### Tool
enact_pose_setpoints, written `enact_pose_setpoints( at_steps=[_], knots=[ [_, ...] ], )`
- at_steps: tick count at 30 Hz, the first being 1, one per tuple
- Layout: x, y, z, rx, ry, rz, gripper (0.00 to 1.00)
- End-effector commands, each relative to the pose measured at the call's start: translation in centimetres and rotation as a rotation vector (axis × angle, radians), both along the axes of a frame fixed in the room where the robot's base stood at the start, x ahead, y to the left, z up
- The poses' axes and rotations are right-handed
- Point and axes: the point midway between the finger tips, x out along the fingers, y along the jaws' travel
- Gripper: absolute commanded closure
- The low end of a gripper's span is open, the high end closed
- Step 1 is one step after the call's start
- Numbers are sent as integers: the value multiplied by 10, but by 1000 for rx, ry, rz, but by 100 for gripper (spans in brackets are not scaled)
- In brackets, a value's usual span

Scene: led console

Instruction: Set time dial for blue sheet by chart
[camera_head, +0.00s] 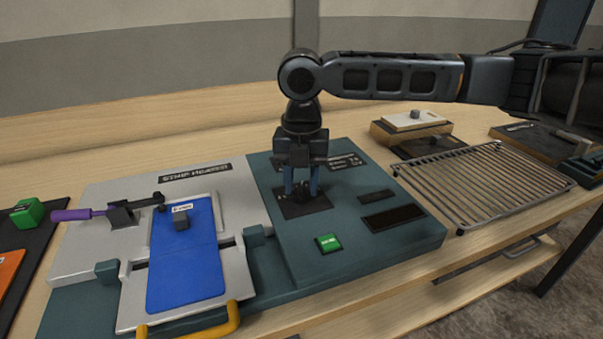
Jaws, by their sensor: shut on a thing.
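My gripper (302,186) points down over the teal console (275,175). Its blue fingers are shut on the time dial, which stands on a dark square plate (305,208); the fingers hide most of the dial, so its setting cannot be read. The blue sheet (187,265) lies in the grey tray on the left side of the machine, with a small dark block and white label on it. A chart (345,161) with small pale text lies on the console behind my gripper, partly covered and too small to read.
A green button (328,243) and two dark display strips (393,217) are on the console. A purple-handled lever (72,214) and yellow tray handle (215,322) are at left. A wire rack (485,180) stands at right, with a block holding a white plate (413,120) behind it.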

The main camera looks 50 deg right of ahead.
Motion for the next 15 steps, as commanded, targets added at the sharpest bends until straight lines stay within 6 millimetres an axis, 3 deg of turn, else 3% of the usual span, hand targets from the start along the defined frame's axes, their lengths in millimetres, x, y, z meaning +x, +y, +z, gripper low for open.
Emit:
enact_pose_setpoints(
  at_steps=[15],
  knots=[
    [0, 1, -1, 2, 0, 486, 90]
  ],
)
